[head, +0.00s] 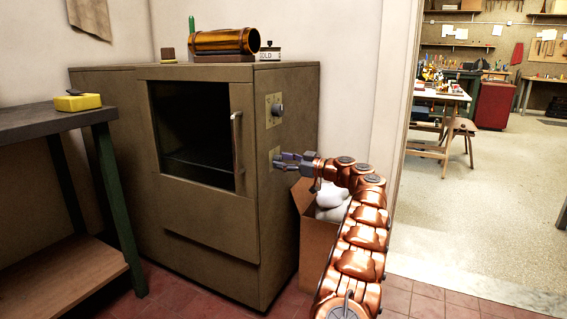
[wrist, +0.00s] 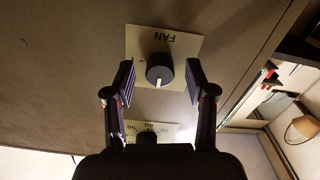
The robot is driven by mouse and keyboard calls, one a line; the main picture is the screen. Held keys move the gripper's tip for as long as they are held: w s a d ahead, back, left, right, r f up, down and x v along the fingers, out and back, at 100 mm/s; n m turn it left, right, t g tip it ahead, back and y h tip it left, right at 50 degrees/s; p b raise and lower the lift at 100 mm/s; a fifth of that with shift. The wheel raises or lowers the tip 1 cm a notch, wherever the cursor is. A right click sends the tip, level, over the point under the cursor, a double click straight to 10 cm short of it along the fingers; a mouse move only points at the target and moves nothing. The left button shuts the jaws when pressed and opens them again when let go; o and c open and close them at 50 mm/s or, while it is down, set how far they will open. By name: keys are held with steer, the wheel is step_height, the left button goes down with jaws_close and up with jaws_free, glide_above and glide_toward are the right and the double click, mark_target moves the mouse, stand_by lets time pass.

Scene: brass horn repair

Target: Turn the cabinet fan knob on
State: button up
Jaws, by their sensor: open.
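The fan knob (wrist: 160,68) is a round dark knob with a white pointer line, on a pale plate marked FAN (wrist: 182,45), which appears upside down in the wrist view. The pointer line faces down in that view. In the head view the fan plate (head: 274,152) is the lower one on the cabinet's right side. My gripper (head: 278,159) is open beside that plate. In the wrist view its two fingers stand left and right of the knob, with gaps on both sides. I cannot tell how deep the fingertips reach.
A second knob (head: 278,109) with a numbered plate sits above on the same cabinet side. The cabinet (head: 205,230) has a dark window and a door handle (head: 237,152). A cardboard box (head: 314,240) with white contents stands beneath my arm.

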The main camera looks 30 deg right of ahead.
steer(key=shift+c, duration=0.2)
jaws_close()
stand_by(0.3)
steer(key=m+p, duration=0.3)
steer(key=m, duration=0.1)
steer(key=shift+a+r, duration=0.1)
steer(key=m+p, duration=0.3)
steer(key=m, duration=0.2)
steer(key=m+p, duration=0.4)
steer(key=m, duration=0.1)
steer(key=shift+p, duration=0.3)
steer(key=shift+m+p, duration=1.2)
steer(key=shift+m, duration=0.7)
steer(key=shift+a, duration=0.1)
